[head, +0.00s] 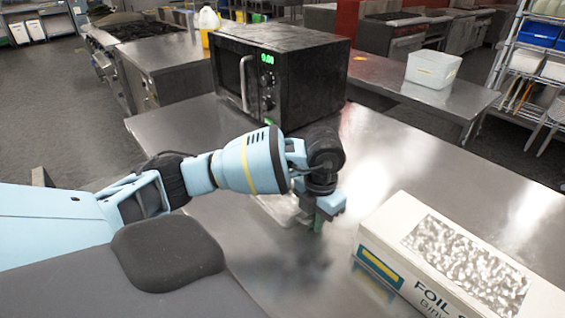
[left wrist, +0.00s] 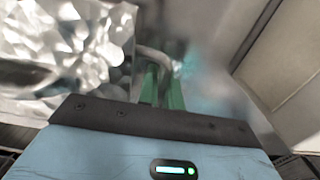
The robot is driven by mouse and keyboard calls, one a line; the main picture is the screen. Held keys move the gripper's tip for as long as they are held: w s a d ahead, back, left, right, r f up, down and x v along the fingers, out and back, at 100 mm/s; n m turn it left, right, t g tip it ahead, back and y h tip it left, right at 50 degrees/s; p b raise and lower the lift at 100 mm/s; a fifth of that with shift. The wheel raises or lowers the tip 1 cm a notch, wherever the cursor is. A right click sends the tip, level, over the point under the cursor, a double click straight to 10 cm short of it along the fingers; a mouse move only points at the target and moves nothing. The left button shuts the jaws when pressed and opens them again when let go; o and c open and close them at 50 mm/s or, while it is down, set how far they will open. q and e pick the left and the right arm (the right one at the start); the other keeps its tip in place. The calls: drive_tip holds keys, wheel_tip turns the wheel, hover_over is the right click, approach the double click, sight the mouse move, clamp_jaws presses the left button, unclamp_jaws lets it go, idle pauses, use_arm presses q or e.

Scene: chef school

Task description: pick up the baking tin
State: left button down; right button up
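The baking tin (head: 283,208) is a shallow silvery tin on the steel table, largely hidden behind my left forearm and wrist in the head view. In the left wrist view a crinkled, shiny foil-like surface of the tin (left wrist: 60,45) fills the upper left, with a rounded rim at its right. My left gripper (head: 319,222) points down at the tin's right edge. In the left wrist view its green fingers (left wrist: 163,88) are close together with the rim between them, so it looks shut on the tin's edge. My right gripper is not in view.
A foil box (head: 395,228) lies just right of my left gripper; its pale side seems to show in the left wrist view (left wrist: 285,70). A black microwave (head: 310,80) stands behind. A white tub (head: 432,69) sits on a farther counter. The table's back right is clear.

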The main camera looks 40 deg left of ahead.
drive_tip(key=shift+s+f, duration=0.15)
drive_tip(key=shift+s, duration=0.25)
use_arm(q)
drive_tip(key=shift+r, duration=0.1)
